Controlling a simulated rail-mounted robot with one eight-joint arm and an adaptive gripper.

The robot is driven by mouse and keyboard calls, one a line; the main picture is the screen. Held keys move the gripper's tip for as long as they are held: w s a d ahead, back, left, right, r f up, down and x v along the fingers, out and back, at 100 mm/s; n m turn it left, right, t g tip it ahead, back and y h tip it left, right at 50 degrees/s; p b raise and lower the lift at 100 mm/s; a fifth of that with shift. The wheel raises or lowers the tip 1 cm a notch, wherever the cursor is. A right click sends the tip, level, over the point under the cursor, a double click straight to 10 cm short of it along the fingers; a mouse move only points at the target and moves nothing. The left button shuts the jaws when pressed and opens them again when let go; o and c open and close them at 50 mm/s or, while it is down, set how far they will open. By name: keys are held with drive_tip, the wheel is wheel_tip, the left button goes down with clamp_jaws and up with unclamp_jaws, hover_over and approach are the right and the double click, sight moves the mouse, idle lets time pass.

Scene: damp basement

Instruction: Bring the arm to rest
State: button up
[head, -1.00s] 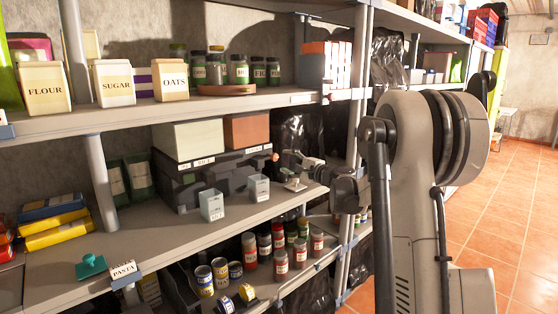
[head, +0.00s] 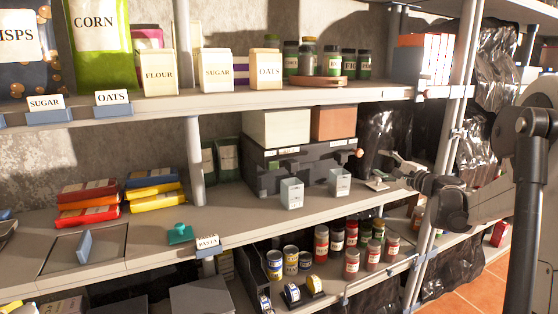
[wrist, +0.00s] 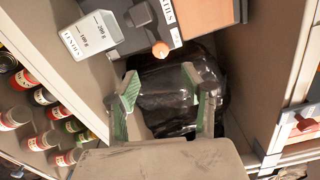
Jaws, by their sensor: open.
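My gripper (head: 380,171) reaches in over the middle shelf (head: 330,212) at its right end in the head view. In the wrist view my gripper (wrist: 163,88) has its two green-padded fingers spread apart. Nothing is between them; black plastic sheeting (wrist: 168,105) shows behind the gap. The gripper is to the right of the dark grey box (head: 262,178) and of two small grey labelled containers (head: 291,194) (head: 339,182). My arm comes in from the right edge of the head view.
Shelf posts (head: 455,100) stand close to my arm. Spice jars (head: 320,243) and tins (head: 275,264) fill the shelf below. An orange lidded box (head: 334,123) sits on the dark box. A teal object (head: 180,233) and pasta label (head: 207,243) are further left.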

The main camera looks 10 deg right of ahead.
drive_tip(key=s+a+n+g, duration=0.3)
drive_tip(key=s+a+n, duration=0.2)
drive_tip(key=s+a, duration=0.55)
drive_tip(key=s+a+n+g, duration=0.4)
drive_tip(key=s+a, duration=0.3)
drive_tip(key=a, duration=0.7)
drive_tip(key=s+a+f+n+g+h, duration=0.1)
drive_tip(key=s+f+n, duration=0.3)
drive_tip(key=s, duration=0.9)
drive_tip(key=s+a+f+n+g+h, duration=0.2)
drive_tip(key=s+a+f+n+h, duration=0.1)
drive_tip(key=s, duration=1)
wheel_tip(320, 180, down, 3)
drive_tip(key=shift+a+r+n+h, duration=0.15)
drive_tip(key=shift+a+n+h, duration=0.2)
drive_tip(key=shift+n, duration=0.25)
